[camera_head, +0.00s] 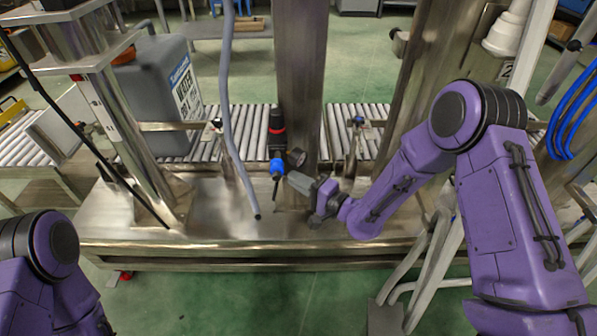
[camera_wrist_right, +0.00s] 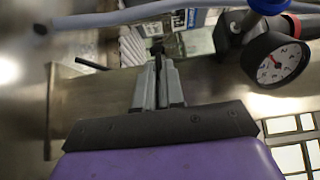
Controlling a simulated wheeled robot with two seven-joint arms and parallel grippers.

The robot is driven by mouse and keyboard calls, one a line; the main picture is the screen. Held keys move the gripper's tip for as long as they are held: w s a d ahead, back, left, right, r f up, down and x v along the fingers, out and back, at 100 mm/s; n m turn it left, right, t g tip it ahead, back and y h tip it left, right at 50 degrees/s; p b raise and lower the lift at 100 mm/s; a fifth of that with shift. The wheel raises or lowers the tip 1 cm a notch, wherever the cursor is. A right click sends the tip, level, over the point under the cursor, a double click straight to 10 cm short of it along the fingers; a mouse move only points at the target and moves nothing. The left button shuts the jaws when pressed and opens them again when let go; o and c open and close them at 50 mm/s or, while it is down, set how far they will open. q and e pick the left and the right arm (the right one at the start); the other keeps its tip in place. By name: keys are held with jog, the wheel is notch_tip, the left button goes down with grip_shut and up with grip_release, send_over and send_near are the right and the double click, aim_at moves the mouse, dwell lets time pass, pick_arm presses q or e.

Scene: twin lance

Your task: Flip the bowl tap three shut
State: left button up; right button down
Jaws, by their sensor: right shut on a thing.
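A blue tap (camera_head: 277,166) with a thin black lever (camera_head: 275,189) hanging below it stands in front of the steel column, under a red and black fitting (camera_head: 277,124). My right gripper (camera_head: 291,177) reaches it from the right, its fingertips at the tap. In the right wrist view the two grey fingers (camera_wrist_right: 158,72) are close together on a narrow dark piece, which seems to be the lever; the contact is small and partly hidden. The blue part (camera_wrist_right: 268,5) also shows at the top right there. Of my left arm only purple links show; its gripper is out of view.
A round dial gauge (camera_head: 297,157) sits right beside the tap, and close to the right fingers in the wrist view (camera_wrist_right: 275,60). A grey hose (camera_head: 228,120) hangs left of it. Steel posts flank the work area above a steel ledge (camera_head: 200,232); a roller conveyor (camera_head: 250,130) runs behind.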

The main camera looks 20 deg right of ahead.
aim_at(283, 176)
jog(key=a+m+h, duration=0.1)
jog(key=m+h, duration=0.3)
jog(key=h, duration=0.1)
jog(key=s+a+m+t+h, duration=0.1)
jog(key=a+m+h, duration=0.1)
jog(key=h, duration=0.4)
jog(key=a+m+h+b, duration=0.1)
jog(key=a+m+h, duration=0.1)
jog(key=m+h, duration=0.3)
jog(key=shift+s+a+m+h, duration=0.15)
jog(key=shift+s+m+h, duration=0.15)
jog(key=shift+h, duration=0.4)
jog(key=shift+w+a+m+g+h, duration=0.1)
jog(key=shift+a+m+g+h, duration=0.1)
jog(key=shift+m+g+h, duration=0.3)
jog(key=shift+w+a+m+g+h, duration=0.1)
jog(key=shift+a+m+g+h, duration=0.1)
jog(key=shift+m+h, duration=0.5)
jog(key=shift+w+a+m+g+h, duration=0.1)
jog(key=shift+a+m+g+h, duration=0.15)
jog(key=shift+h, duration=0.55)
jog(key=shift+r, duration=0.1)
jog(key=c, duration=1.2)
grip_release()
jog(key=shift+c, duration=0.2)
